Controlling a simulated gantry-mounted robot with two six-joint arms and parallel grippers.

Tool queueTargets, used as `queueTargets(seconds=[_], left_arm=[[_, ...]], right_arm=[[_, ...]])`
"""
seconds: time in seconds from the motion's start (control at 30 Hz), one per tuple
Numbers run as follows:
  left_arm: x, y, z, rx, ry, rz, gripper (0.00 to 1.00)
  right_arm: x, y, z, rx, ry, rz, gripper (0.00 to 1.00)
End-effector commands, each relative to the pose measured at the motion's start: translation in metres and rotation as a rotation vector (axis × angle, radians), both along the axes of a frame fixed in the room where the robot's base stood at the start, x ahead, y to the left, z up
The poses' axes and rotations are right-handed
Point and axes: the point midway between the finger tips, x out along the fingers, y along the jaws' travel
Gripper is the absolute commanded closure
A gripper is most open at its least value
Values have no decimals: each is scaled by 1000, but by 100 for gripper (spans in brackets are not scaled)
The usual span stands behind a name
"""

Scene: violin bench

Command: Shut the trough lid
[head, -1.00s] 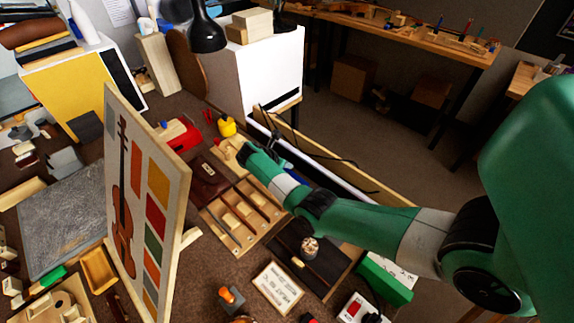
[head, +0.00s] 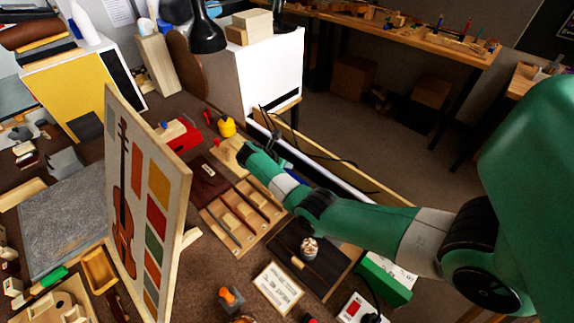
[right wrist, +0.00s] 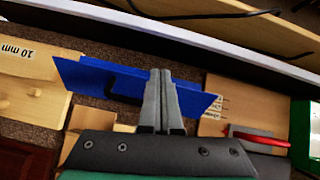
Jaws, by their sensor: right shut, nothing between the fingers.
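A blue panel (right wrist: 88,76) with a dark handle-like piece crosses the middle of the right wrist view; it looks like the trough lid, seen at a steep angle. A small part of this blue panel (head: 287,165) shows behind my right forearm in the head view. My right gripper (right wrist: 160,75) is shut and empty, its fingertips overlapping the panel in the picture; I cannot tell whether they touch it. The trough under the panel is mostly hidden. My left gripper is not in view.
A wooden block marked 10 mm (right wrist: 30,80) lies left of the panel. A red-handled tool (right wrist: 260,138) lies at right. A divided wooden tray (head: 240,241) stands below my right forearm, and a painted violin board (head: 150,129) stands upright at left.

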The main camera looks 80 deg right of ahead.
Motion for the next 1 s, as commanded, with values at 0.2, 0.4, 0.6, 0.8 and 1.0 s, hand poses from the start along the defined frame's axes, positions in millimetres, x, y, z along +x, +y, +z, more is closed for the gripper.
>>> queueTargets(seconds=[0.2,0.4,0.6,0.8,1.0], left_arm=[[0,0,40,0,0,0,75],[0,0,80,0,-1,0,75],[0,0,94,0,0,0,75],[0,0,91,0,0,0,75],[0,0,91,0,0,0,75]], right_arm=[[-1,-2,41,-1,-1,1,100],[-3,-4,82,0,0,4,100],[-4,-5,97,1,0,6,100],[2,-10,96,-4,7,61,100],[39,-85,198,-473,194,387,100]])
